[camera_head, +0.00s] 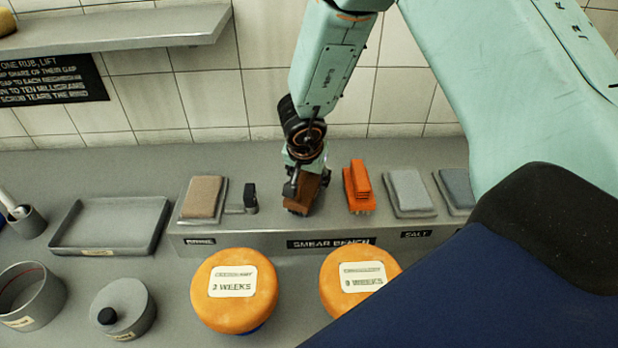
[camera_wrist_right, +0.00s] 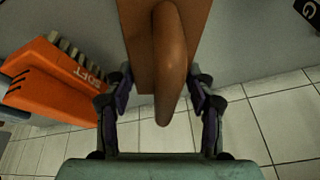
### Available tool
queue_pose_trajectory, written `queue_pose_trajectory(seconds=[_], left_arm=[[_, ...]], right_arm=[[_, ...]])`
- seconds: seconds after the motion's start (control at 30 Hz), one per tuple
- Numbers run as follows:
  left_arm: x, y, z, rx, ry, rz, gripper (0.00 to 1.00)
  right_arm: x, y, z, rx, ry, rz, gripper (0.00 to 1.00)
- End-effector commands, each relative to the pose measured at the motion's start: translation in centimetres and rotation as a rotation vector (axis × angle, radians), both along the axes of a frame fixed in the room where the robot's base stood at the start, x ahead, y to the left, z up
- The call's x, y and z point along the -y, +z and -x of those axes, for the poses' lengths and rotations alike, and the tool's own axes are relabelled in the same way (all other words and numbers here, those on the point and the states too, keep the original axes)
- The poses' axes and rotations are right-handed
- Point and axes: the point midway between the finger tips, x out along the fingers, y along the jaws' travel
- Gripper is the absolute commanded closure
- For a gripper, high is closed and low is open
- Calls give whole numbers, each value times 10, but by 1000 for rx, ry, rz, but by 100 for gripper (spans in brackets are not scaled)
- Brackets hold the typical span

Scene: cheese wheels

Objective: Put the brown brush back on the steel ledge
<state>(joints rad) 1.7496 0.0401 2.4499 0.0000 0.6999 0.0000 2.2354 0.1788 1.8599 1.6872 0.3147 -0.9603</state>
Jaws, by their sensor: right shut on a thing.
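The brown brush (camera_head: 308,192) is at the steel ledge (camera_head: 270,233), under my right gripper (camera_head: 303,178), in the head view. In the right wrist view the brush's brown back and raised handle (camera_wrist_right: 172,60) lie between the two fingers of my right gripper (camera_wrist_right: 163,95), which is shut on it. The brush stands bristles down on or just above the ledge top; I cannot tell which. The orange brush (camera_head: 360,187) sits just right of it and shows at the left in the right wrist view (camera_wrist_right: 60,85). My left gripper is not in view.
On the ledge, a tan pad (camera_head: 203,197) and a small dark block (camera_head: 250,196) stand to the left, and grey pads (camera_head: 409,192) to the right. Two orange cheese wheels (camera_head: 234,290) stand in front. A wall shelf (camera_head: 120,30) hangs at upper left.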

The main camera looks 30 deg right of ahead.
Motion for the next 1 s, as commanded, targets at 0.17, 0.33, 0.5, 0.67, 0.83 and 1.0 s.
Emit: queue_pose_trajectory(seconds=[0.17,0.33,0.5,0.67,0.83,1.0], left_arm=[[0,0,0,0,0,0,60],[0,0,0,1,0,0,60],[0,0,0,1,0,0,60],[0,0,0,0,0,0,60],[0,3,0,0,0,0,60],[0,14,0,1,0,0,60]], right_arm=[[0,-3,0,-1,0,0,44],[0,-2,0,-1,0,1,30],[0,-2,0,-1,0,0,22],[0,-2,0,-1,0,0,22],[-1,6,1,0,-1,0,22],[-8,35,9,2,1,1,22]])
